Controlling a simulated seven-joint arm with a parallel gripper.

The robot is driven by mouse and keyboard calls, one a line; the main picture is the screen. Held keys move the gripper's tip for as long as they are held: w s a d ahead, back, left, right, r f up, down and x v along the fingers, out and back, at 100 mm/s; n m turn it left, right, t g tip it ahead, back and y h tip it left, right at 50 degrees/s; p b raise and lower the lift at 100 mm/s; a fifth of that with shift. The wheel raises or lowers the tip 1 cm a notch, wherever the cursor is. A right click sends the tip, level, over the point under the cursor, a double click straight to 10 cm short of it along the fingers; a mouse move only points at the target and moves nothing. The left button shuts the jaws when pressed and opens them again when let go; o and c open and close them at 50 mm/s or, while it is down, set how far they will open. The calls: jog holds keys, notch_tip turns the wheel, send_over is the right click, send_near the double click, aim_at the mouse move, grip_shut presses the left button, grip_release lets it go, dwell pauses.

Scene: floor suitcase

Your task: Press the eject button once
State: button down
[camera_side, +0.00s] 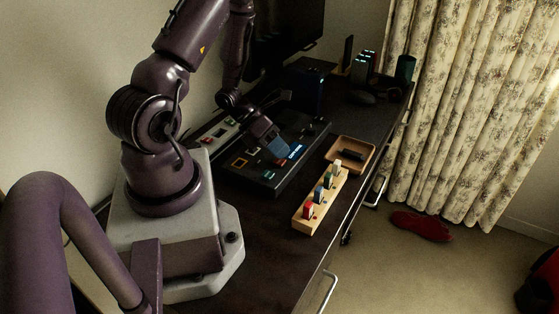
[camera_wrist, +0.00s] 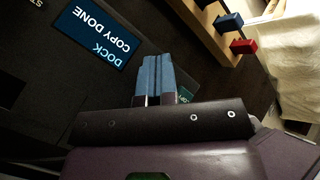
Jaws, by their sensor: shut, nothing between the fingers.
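The dark dock console (camera_side: 235,172) lies on the desk, with a lit display and several coloured buttons. In the wrist view its display (camera_wrist: 97,36) reads "DOCK COPY DONE", upside down. My gripper (camera_side: 281,152) is over the console, close to the display; its blue fingers (camera_wrist: 155,66) are shut with nothing between them. A small green label or key (camera_wrist: 187,93) shows partly beside the fingers. I cannot make out which control is the eject button; the fingers may hide it. I cannot tell whether the fingertips touch the console.
A wooden rack (camera_side: 300,226) with several coloured sticks stands right of the console; it also shows in the wrist view (camera_wrist: 203,26). A wooden tray (camera_side: 368,147) holds a dark item. A monitor (camera_side: 285,30), dark box (camera_side: 306,88) and cup (camera_side: 405,68) stand further back.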

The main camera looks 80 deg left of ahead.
jog(key=shift+f, duration=0.4)
dwell(0.6)
jog(key=shift+r, duration=0.85)
jog(key=shift+r, duration=2.5)
